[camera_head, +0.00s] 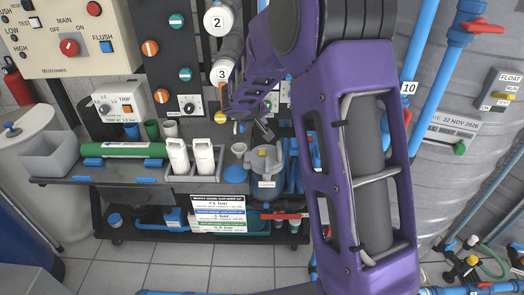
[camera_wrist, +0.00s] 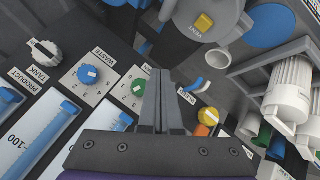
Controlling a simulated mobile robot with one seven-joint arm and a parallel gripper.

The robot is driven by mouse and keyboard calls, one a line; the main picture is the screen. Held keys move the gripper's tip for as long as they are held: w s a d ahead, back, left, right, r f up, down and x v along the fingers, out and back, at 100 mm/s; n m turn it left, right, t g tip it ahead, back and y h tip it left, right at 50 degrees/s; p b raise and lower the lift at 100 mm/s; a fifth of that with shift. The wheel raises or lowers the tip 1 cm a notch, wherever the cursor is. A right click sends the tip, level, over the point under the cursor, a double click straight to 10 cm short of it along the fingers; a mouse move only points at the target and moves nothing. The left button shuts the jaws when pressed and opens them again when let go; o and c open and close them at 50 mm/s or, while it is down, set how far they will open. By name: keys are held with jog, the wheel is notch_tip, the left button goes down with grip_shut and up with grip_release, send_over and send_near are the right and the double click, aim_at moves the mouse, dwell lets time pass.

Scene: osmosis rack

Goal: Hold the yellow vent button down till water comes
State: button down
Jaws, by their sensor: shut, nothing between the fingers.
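The yellow vent button (camera_wrist: 203,22) sits on a round grey housing marked VENT at the top of the wrist view. In the head view the grey housing (camera_head: 265,167) stands on the shelf, with the small yellow button (camera_head: 262,153) on its top. My gripper (camera_wrist: 160,72) is shut and empty, its fingertips below and left of the button in the wrist view, apart from it. In the head view my gripper (camera_head: 266,132) shows small, just above the housing in the picture. No water shows at the vent.
White filter housings (camera_wrist: 290,85) stand at the right.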

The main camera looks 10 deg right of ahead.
jog(key=shift+f, duration=0.15)
jog(key=b, duration=0.5)
send_over(262, 156)
notch_tip(262, 156, down, 8)
jog(key=shift+r, duration=0.1)
jog(key=shift+a+f, duration=0.1)
jog(key=shift+f, duration=0.3)
dwell(1.5)
jog(key=shift+f, duration=0.4)
